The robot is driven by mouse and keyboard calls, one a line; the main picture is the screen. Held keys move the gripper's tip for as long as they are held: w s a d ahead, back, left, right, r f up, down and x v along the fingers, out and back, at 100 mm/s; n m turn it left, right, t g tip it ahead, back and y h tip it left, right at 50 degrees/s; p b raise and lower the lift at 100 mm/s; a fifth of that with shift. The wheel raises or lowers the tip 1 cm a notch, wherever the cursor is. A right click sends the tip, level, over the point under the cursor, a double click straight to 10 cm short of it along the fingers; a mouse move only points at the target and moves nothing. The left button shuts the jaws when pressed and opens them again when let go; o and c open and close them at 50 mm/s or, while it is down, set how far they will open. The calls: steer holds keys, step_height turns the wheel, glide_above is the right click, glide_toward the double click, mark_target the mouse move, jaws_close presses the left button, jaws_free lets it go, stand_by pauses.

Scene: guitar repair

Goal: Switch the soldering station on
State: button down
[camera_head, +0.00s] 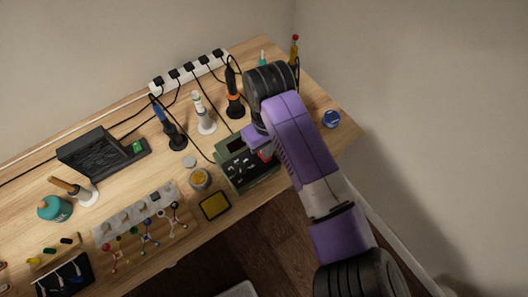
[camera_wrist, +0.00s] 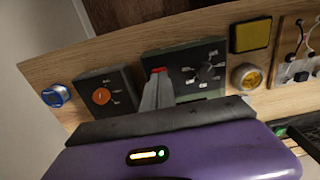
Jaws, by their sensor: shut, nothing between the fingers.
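A dark green-grey box with a dial and white markings (camera_wrist: 205,68) stands at the bench edge in the wrist view; it also shows in the head view (camera_head: 232,172). It looks like the soldering station. A red switch (camera_wrist: 157,70) sits at its left side. My gripper (camera_wrist: 157,82) is shut and empty, its fingertips right at the red switch. I cannot tell whether they touch it, or which way the switch is set. A smaller dark box with an orange knob (camera_wrist: 102,96) stands left of it in the wrist view; my arm hides it in the head view.
A power strip (camera_head: 190,72) with several plugs lies at the back. Irons in stands (camera_head: 175,138) and cables are behind the box. A yellow sponge tray (camera_head: 215,206), a round tin (camera_head: 200,179) and a blue roll (camera_head: 331,119) are nearby.

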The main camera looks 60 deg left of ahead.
steer(key=shift+f+b, duration=0.45)
steer(key=shift+f, duration=0.5)
stand_by(0.6)
step_height(320, 180, up, 7)
steer(key=p, duration=0.7)
stand_by(0.3)
steer(key=shift+a, duration=0.1)
stand_by(0.4)
